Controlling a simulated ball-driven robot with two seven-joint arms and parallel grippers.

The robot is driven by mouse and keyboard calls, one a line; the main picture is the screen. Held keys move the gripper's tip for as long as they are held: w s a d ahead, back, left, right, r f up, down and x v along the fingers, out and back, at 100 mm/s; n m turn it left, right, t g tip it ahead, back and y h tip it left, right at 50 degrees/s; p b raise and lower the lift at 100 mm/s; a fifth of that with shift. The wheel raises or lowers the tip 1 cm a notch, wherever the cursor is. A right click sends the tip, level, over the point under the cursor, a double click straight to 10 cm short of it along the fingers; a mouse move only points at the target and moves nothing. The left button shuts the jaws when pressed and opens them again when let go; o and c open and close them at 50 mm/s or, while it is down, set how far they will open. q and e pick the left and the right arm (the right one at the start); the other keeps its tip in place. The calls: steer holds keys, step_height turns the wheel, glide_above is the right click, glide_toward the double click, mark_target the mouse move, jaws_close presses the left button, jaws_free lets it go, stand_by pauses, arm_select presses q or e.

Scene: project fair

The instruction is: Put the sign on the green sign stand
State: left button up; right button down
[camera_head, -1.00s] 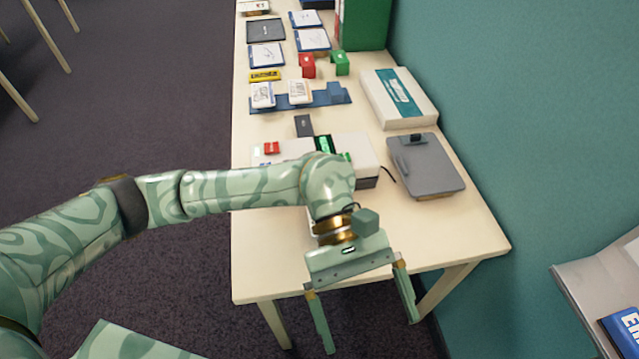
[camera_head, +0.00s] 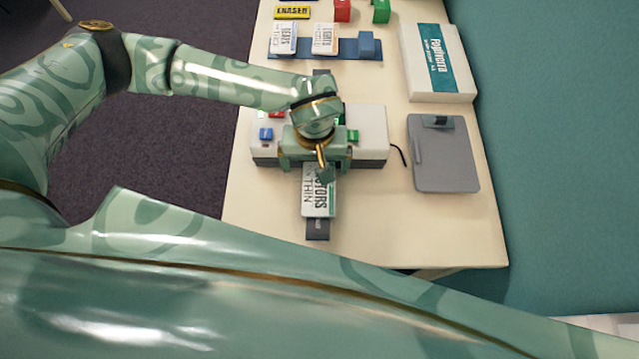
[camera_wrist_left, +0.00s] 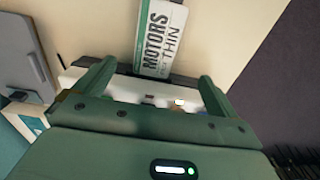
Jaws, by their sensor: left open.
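A white and green sign (camera_head: 319,190) with dark lettering that includes "MOTORS" lies on a dark strip in front of a white box. It also shows at the top of the left wrist view (camera_wrist_left: 160,38). My left gripper (camera_head: 314,165) is open and empty over the white box, at the sign's box-side end. In the left wrist view its fingers (camera_wrist_left: 152,80) are spread, with the sign beyond them. A small green block (camera_head: 381,12) stands at the far end of the table; I cannot tell whether it is the sign stand. My right gripper is not in view.
The white box (camera_head: 372,125) carries small coloured pieces. A grey clipboard (camera_head: 445,155) and a white carton (camera_head: 437,62) lie to the right. A blue rail (camera_head: 350,47) with two cards, a yellow sign (camera_head: 293,12) and a red block (camera_head: 342,10) are farther back. The table's front right is clear.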

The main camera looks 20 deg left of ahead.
mark_target(319, 188)
arm_select(q)
step_height(319, 188, down, 4)
steer(key=shift+w+d+r, duration=0.1)
steer(key=shift+r, duration=0.1)
steer(key=shift+f+b, duration=0.3)
steer(key=shift+f, duration=0.3)
steer(key=f, duration=0.2)
steer(key=f+b, duration=0.1)
steer(key=f, duration=0.1)
steer(key=shift+d, duration=0.3)
steer(key=shift+f, duration=0.4)
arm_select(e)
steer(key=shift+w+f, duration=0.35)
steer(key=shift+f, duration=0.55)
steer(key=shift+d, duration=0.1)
arm_select(q)
steer(key=c, duration=1.2)
steer(key=shift+o, duration=0.2)
steer(key=shift+r, duration=0.15)
